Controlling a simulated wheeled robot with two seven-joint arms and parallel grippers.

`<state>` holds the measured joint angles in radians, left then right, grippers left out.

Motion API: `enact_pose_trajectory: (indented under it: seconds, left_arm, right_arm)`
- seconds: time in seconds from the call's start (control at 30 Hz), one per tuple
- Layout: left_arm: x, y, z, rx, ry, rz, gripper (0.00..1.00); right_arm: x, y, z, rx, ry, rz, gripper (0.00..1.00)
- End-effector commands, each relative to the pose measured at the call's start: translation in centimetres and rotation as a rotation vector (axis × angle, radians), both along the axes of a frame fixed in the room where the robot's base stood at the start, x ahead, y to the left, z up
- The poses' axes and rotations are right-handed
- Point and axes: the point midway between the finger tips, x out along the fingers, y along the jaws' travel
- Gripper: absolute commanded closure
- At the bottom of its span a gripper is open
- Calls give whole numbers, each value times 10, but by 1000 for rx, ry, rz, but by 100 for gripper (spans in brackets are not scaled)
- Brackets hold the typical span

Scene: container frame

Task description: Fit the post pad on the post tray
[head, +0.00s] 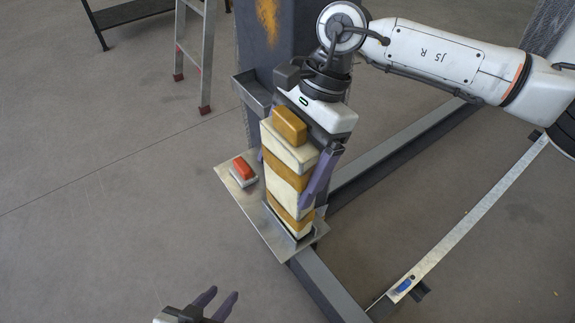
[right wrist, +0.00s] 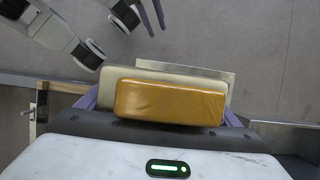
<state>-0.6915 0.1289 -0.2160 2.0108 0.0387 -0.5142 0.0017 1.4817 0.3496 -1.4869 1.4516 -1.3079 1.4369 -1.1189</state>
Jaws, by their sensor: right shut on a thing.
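A tall block banded in cream and orange-brown, which I take as the post pad (head: 287,155), stands nearly upright in front of the dark post. My right gripper (head: 283,178) is shut on it, one purple finger on each side. Its orange top block also shows in the right wrist view (right wrist: 170,101). Its lower end is at a dark rim on a thin metal plate, which may be the post tray (head: 263,226); I cannot tell whether it is seated. My left gripper (head: 217,297) is empty, fingers apart, at the bottom edge of the head view.
A red and white block (head: 243,172) lies on the plate's left part. A small grey bin (head: 252,95) is fixed to the post (head: 265,50). Grey frame beams (head: 325,287) run along the floor. A ladder (head: 197,55) stands at upper left. The floor at left is clear.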

Motion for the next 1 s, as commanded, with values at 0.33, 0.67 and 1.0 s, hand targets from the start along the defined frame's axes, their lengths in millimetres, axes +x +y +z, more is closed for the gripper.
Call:
enact_pose_trajectory:
  seconds: [0.33, 0.67, 1.0]
  left_arm:
    - [5, 0, -10, -1, -9, 1, 69]
    - [4, 0, -19, 0, -7, 1, 69]
    - [-1, 0, -22, 0, 3, 0, 69]
  right_arm:
    - [0, 0, -12, 0, 0, 0, 38]
    - [0, 0, -22, 0, 0, 0, 38]
    - [0, 0, -23, -1, 1, 0, 0]
